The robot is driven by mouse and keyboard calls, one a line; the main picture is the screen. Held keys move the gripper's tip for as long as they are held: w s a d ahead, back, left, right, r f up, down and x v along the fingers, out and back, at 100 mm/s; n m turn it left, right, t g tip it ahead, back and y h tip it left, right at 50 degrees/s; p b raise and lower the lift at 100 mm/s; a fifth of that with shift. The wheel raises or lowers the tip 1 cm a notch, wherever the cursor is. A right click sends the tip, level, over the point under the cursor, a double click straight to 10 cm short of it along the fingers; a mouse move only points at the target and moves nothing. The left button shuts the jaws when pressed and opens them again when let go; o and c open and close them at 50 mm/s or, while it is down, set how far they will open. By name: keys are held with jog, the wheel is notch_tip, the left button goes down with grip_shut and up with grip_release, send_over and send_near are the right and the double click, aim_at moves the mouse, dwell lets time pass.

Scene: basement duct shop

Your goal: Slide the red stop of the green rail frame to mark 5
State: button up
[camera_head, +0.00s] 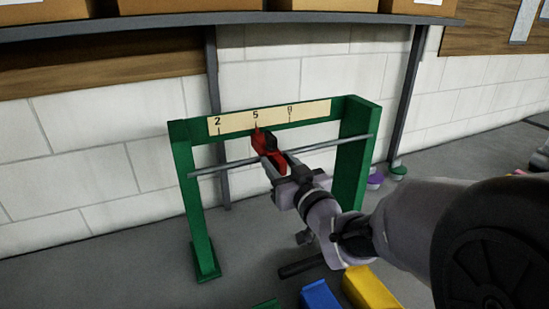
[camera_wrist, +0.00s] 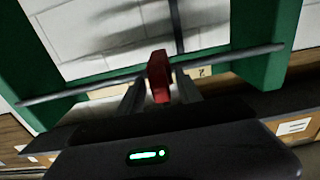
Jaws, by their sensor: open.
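The green rail frame (camera_head: 358,155) stands on the floor before a white block wall, with a cream scale (camera_head: 273,117) marked 2, 5 and 9 on its top bar. A grey rod (camera_head: 222,170) runs across the frame. The red stop (camera_head: 262,142) sits on the rod, its top at mark 5 in the head view. My gripper (camera_head: 275,160) is at the stop with jaws open. In the wrist view the red stop (camera_wrist: 158,77) lies between my two fingers (camera_wrist: 158,92), with a gap visible on the right. Part of the stop is hidden by my gripper in the head view.
A shelf (camera_head: 230,18) with cardboard boxes runs above the frame. Blue (camera_head: 319,296) and yellow (camera_head: 370,288) blocks lie below my arm. Purple and green items (camera_head: 398,171) stand on the floor to the right of the frame.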

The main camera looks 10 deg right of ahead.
jog(key=v, duration=0.6)
jog(key=shift+s+d, duration=0.1)
jog(key=shift+s, duration=0.05)
jog(key=b+v, duration=0.9)
jog(key=v, duration=0.2)
jog(key=shift+r, duration=0.1)
